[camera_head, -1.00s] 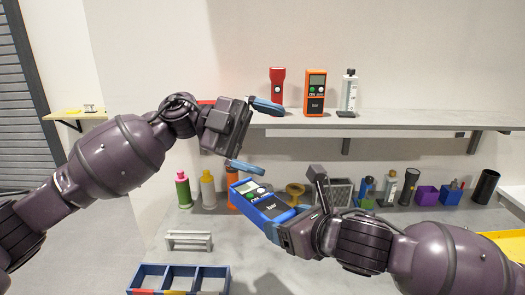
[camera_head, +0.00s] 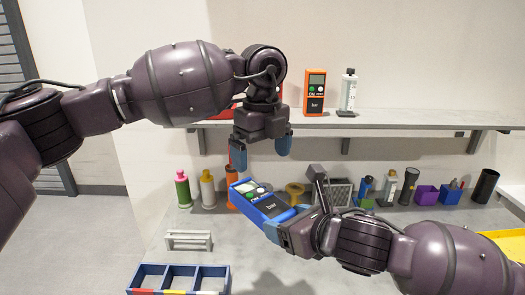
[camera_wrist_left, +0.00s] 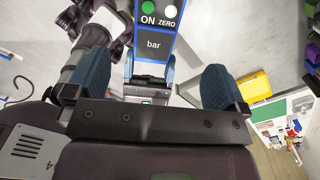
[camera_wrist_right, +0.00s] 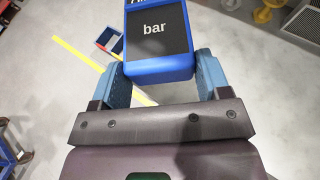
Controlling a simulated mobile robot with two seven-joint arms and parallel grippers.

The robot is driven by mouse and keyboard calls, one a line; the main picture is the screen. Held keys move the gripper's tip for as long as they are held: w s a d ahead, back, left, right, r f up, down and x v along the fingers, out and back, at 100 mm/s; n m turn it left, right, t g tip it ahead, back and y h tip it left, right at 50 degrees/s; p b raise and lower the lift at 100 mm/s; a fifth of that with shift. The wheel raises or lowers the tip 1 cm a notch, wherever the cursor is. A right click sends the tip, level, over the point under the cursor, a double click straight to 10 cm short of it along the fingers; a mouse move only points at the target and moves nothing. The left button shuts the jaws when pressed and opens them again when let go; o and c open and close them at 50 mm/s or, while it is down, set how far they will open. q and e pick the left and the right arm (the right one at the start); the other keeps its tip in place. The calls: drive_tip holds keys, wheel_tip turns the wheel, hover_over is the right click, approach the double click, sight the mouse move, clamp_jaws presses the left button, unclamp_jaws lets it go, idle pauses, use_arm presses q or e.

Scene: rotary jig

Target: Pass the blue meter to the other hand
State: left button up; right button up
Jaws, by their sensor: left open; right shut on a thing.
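The blue meter (camera_head: 262,203) is held tilted above the workbench, its dark "bar" panel and its white and green buttons facing up. My right gripper (camera_head: 287,222) is shut on its lower end; the right wrist view shows the blue meter (camera_wrist_right: 157,42) between the fingers (camera_wrist_right: 160,80). My left gripper (camera_head: 260,155) is open and points down just above the meter, apart from it. In the left wrist view the blue meter (camera_wrist_left: 153,35) shows beyond and between the open fingers (camera_wrist_left: 150,85). The meter's top end is cut off in both wrist views.
An orange meter (camera_head: 315,92) and a white bottle (camera_head: 348,92) stand on the shelf (camera_head: 400,121). A blue divided tray (camera_head: 180,272) and a white rack (camera_head: 188,240) are at the front left.

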sight(262, 197)
use_arm(q)
wheel_tip(262, 197, down, 12)
drive_tip(key=shift+r, duration=0.2)
idle(0.4)
drive_tip(key=shift+c, duration=0.3)
drive_tip(key=c, duration=1)
drive_tip(key=shift+c, duration=0.2)
use_arm(e)
drive_tip(key=o, duration=1.1)
